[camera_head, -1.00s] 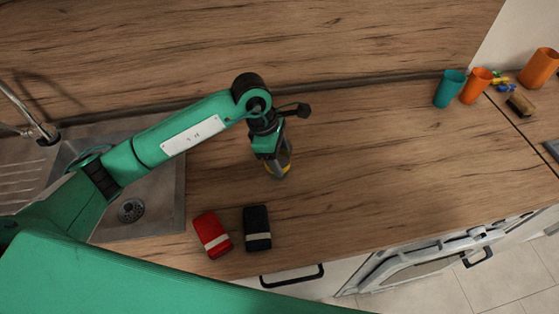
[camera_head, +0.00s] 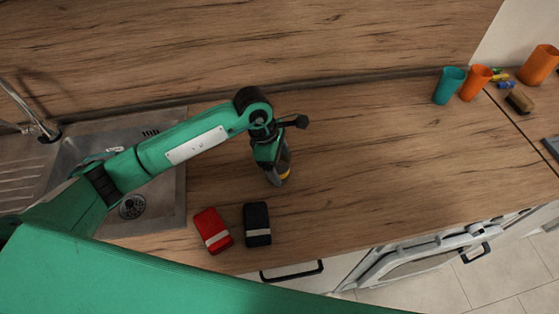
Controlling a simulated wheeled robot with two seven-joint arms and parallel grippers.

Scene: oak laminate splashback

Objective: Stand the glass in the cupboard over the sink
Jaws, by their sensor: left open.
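My left gripper (camera_head: 278,178) points down over the worktop, right of the sink and behind the two packets. It is open, with grey fingers and yellowish tips. I cannot make out a clear glass; if one stands at the fingers, the gripper hides it or it blends in. A teal cup (camera_head: 448,86) and an orange cup (camera_head: 474,83) stand at the far right of the worktop, well away from the gripper. The sink (camera_head: 160,190) is at the left, partly covered by my arm. The cupboard over it is out of view. My right gripper is not in view.
A red packet (camera_head: 212,230) and a black packet (camera_head: 257,224) lie near the front edge. The tap (camera_head: 42,128) rises behind the sink. The middle worktop is clear.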

